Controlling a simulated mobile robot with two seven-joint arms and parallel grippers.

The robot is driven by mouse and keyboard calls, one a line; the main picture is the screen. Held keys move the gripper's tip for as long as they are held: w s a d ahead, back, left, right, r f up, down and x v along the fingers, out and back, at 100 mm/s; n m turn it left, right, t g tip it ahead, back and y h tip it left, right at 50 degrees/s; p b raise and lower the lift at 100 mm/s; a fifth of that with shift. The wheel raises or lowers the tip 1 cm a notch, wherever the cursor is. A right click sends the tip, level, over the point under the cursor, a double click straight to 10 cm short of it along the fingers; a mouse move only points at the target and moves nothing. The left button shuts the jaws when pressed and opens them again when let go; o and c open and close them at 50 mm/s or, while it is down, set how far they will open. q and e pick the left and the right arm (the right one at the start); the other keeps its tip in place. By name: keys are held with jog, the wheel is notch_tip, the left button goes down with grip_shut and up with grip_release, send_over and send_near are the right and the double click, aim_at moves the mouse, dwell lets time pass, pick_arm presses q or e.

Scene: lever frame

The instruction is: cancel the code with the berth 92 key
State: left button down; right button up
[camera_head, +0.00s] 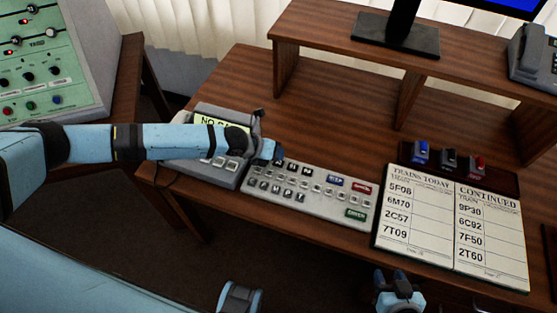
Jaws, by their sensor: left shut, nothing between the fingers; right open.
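A grey key panel (310,197) lies on the desk with rows of small dark and light keys. It has a blue key (335,181), a red key (362,188) and a green key (355,213). Their lettering is too small to read surely, and I cannot pick out a key marked 92. My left gripper (273,153) is shut and empty, over the panel's upper left corner; I cannot tell whether it touches. My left arm hides part of a grey display unit (208,173) beside the panel. My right gripper (398,279) is open and empty at the bottom.
A two-page train list (449,226) lies right of the panel. A dark rack with blue, black and red handles (449,160) stands behind it. A raised shelf (330,32) carries a monitor stand (396,36) and a telephone (535,55).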

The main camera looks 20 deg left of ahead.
pick_arm(q)
jog(key=shift+r, duration=0.1)
jog(key=shift+r+p, duration=1.85)
jog(key=shift+r, duration=0.7)
pick_arm(e)
notch_tip(320, 180, up, 4)
jog(key=shift+f, duration=0.1)
pick_arm(q)
jog(key=shift+f, duration=0.1)
pick_arm(e)
grip_shut()
